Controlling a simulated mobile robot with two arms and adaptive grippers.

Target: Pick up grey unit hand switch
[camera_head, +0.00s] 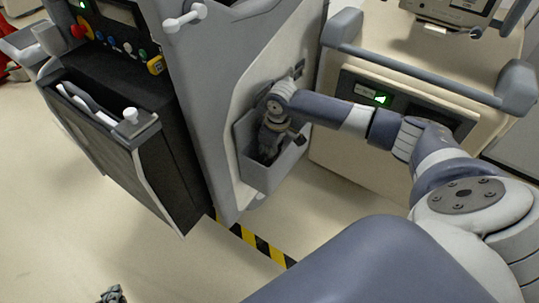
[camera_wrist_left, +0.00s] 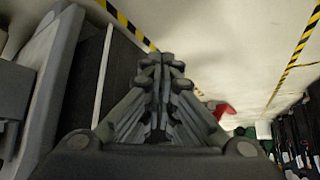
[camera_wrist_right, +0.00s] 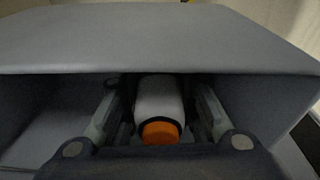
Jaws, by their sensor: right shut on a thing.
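The hand switch (camera_wrist_right: 160,107), a white cylinder with an orange end, is between the fingers of my right gripper (camera_wrist_right: 160,110) in the right wrist view. My right gripper (camera_head: 267,153) is shut on it, inside a grey open-topped holder (camera_head: 262,178) on the side of the grey cart. In the head view the hand switch is hidden by the gripper and the holder. My left gripper (camera_wrist_left: 160,62) has its fingertips together with nothing seen between them. Its tip (camera_head: 112,294) shows at the bottom edge of the head view.
A grey cart (camera_head: 215,80) with a control panel (camera_head: 118,28) stands left of the holder. A dark side bin (camera_head: 95,135) hangs on its left. A beige cart (camera_head: 345,150) stands close on the right. The floor (camera_head: 75,230) at lower left is clear.

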